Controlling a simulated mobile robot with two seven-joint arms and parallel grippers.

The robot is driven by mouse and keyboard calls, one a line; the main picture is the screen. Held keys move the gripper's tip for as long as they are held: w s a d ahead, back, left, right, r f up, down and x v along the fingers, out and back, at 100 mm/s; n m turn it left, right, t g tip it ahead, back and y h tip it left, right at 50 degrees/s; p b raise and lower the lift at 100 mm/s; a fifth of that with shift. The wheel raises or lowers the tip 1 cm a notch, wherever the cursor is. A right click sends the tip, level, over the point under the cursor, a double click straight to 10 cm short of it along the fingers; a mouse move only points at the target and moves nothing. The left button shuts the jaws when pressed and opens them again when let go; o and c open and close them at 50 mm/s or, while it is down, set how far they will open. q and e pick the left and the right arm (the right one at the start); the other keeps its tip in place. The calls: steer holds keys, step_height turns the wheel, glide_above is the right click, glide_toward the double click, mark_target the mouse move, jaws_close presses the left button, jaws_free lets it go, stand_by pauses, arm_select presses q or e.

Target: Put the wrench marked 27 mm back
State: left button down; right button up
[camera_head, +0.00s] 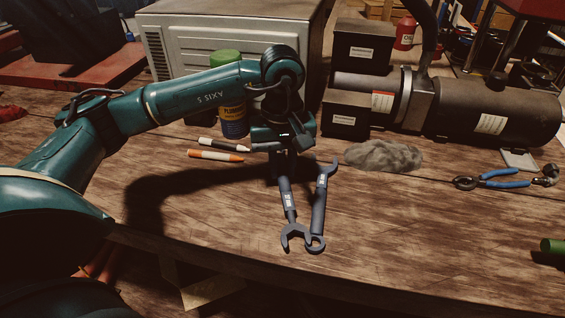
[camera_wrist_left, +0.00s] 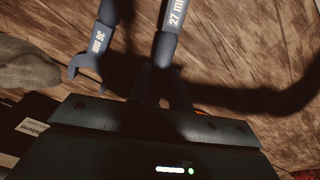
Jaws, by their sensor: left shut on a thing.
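The wrench marked 27 mm (camera_head: 288,205) is dark grey with a label on its handle. Its open jaw points to the table's front edge, and its label shows in the left wrist view (camera_wrist_left: 169,28). My left gripper (camera_head: 281,153) is shut on its rear end, which the fingers (camera_wrist_left: 162,87) partly hide. A second wrench, marked 36 mm (camera_head: 319,205), lies just to its right, with its ring end close beside the held wrench's jaw. It also shows in the left wrist view (camera_wrist_left: 98,42). I cannot tell whether the held wrench touches the table. My right gripper is not in view.
A grey rag (camera_head: 384,156) lies right of the gripper. Two markers (camera_head: 215,155) and a blue can with a green lid (camera_head: 233,122) are to its left. A dark motor-like machine (camera_head: 480,110) and blue-handled pliers (camera_head: 505,178) are further right.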

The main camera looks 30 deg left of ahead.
mark_target(282, 171)
arm_select(q)
steer(key=c, duration=1.3)
jaws_free()
steer(key=shift+f, duration=0.1)
steer(key=shift+r+p, duration=0.3)
steer(key=shift+p, duration=0.1)
step_height(282, 171, up, 12)
steer(key=shift+w+f+b, duration=0.1)
steer(key=shift+b, duration=0.5)
